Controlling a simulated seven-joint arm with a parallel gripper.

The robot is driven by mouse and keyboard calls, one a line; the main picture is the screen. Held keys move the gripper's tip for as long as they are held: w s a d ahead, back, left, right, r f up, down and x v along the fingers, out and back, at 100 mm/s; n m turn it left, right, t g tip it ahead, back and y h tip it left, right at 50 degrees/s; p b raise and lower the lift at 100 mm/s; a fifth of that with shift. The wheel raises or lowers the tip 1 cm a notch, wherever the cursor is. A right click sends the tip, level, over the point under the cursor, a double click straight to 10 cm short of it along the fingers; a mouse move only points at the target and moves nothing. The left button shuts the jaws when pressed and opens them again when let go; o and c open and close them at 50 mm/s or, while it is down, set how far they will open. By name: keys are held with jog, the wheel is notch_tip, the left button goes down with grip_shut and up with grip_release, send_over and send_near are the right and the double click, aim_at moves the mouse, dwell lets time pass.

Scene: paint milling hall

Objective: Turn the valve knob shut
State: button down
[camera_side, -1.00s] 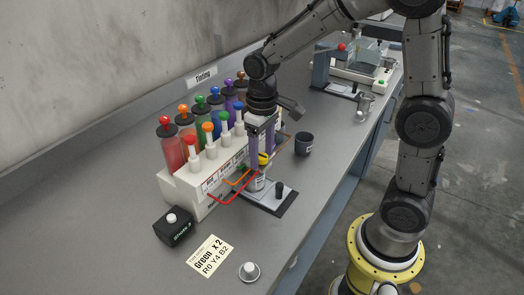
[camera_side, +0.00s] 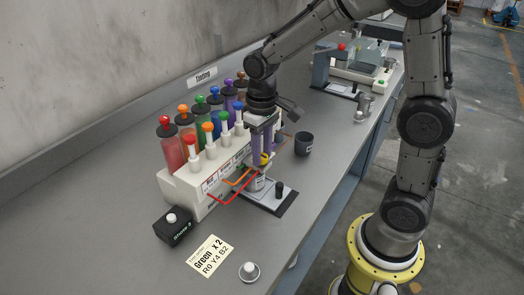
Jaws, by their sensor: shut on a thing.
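My gripper (camera_side: 262,158) points down at the front of the white tinting dispenser (camera_side: 183,188), near its right end. Its fingers are shut on a small yellow knob (camera_side: 265,160), which I take to be the valve knob. The fingers hide much of the knob, so how far it is turned cannot be told. A light-coloured can (camera_side: 257,183) stands just below on a scale-like plate (camera_side: 272,203). Red and orange spout pipes (camera_side: 228,198) reach out beside it.
Several colour canisters and plungers (camera_side: 210,134) stand left of my gripper. A dark cup (camera_side: 303,144) is to its right. A black box with a white button (camera_side: 173,225), a recipe card (camera_side: 211,256) and a small round metal piece (camera_side: 249,271) lie in front. The bench's right strip is mostly clear.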

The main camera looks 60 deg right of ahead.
jog(key=m, duration=0.8)
jog(key=shift+m, duration=0.3)
jog(key=m, duration=0.4)
jog(key=shift+r, duration=0.1)
jog(key=shift+m, duration=2.1)
jog(key=c, duration=0.5)
grip_release()
jog(key=shift+c, duration=0.2)
